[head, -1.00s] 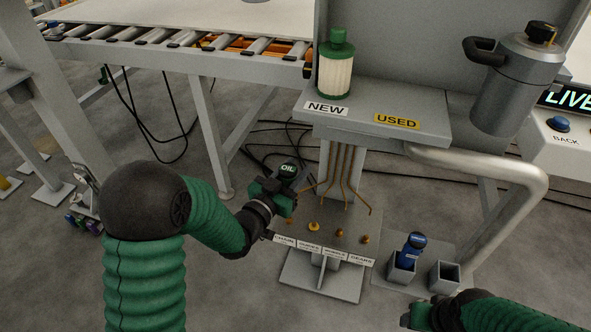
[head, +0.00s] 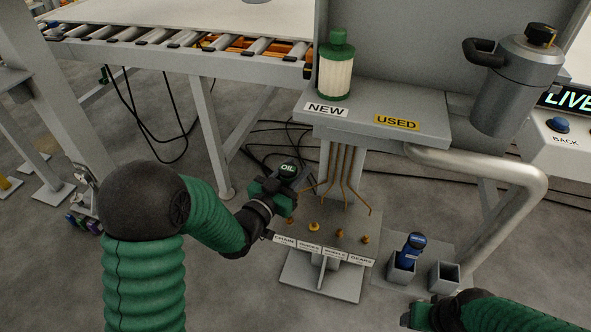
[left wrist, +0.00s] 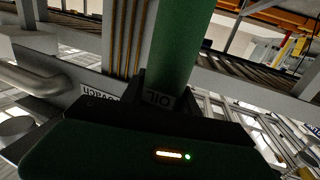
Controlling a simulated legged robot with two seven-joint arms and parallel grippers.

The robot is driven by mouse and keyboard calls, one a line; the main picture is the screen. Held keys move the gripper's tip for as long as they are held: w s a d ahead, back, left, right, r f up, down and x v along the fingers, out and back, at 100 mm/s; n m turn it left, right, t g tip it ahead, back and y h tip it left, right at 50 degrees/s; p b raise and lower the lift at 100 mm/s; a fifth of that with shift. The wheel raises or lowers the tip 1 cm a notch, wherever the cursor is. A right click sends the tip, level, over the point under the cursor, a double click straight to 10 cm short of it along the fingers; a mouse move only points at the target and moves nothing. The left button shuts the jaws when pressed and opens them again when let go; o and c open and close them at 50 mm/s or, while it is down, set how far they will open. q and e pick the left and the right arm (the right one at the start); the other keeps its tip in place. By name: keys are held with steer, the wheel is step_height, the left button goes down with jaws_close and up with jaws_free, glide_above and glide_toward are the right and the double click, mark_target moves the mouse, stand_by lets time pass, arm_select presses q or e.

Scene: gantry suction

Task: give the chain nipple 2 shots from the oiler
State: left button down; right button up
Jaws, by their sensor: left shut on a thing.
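The oiler (head: 288,170) has a dark round top marked OIL. My left gripper (head: 276,192) is shut on it and holds it over the left end of the nipple plate. In the left wrist view the oiler shows as a green cylinder (left wrist: 178,45) with an OIL label beside the jaws. The chain nipple (head: 290,220) is a small brass piece behind the CHAIN label (head: 285,238); the oiler's lower end is close above it, partly hidden by my gripper. I cannot tell whether they touch. My right gripper (head: 416,316) is low at the right; its jaws are unclear.
Several other brass nipples, such as the one at mid plate (head: 314,227), stand to the right. Copper pipes (head: 345,175) rise behind them. A blue grease tool (head: 410,248) stands in a holder, beside an empty holder (head: 445,278). The NEW/USED shelf (head: 365,112) overhangs behind, carrying a green-capped filter (head: 336,70).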

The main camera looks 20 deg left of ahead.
steer(key=shift+f+b, duration=0.5)
steer(key=shift+b, duration=0.05)
steer(key=shift+r, duration=0.2)
steer(key=shift+r+p, duration=0.35)
steer(key=shift+p, duration=0.25)
stand_by(0.3)
steer(key=p+v, duration=0.2)
steer(key=w+p+v, duration=0.1)
steer(key=p+v, duration=0.1)
steer(key=shift+r, duration=0.1)
